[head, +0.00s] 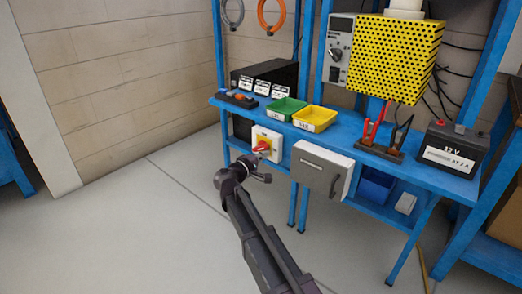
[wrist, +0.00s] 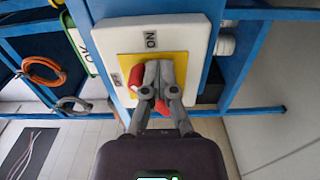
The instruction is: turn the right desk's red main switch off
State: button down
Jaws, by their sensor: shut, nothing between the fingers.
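The red main switch (head: 263,146) sits on a yellow plate on a white box (head: 276,138) under the right desk's left front. In the wrist view, parts of its red handle (wrist: 137,76) show on both sides of my fingers. The fingers hide the handle's middle. My gripper (head: 254,160) is shut and empty, right in front of the handle (wrist: 156,76). I cannot tell whether it touches.
A grey box with a handle (head: 322,172) hangs just right of the switch. On the blue desk (head: 345,128) are a green bin (head: 285,109), a yellow bin (head: 314,119) and a 12 V battery (head: 453,148). The floor (head: 130,220) at left is clear.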

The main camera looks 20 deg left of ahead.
aim_at(268, 141)
jog(key=shift+r+p, duration=0.85)
jog(key=shift+r, duration=0.05)
dwell(1.0)
jog(key=shift+w+a+r+p, duration=0.25)
jog(key=shift+a+r+p, duration=0.4)
jog(key=shift+r+p, duration=0.15)
dwell(2.2)
jog(key=shift+s+d+f+b, duration=0.2)
jog(key=shift+d+f+b, duration=0.2)
jog(key=shift+d, duration=0.05)
dwell(0.3)
jog(key=shift+s, duration=0.1)
dwell(0.3)
jog(key=v, duration=0.7)
jog(key=shift+s+a, duration=0.2)
jog(key=shift+s, duration=0.2)
dwell(0.3)
dwell(0.5)
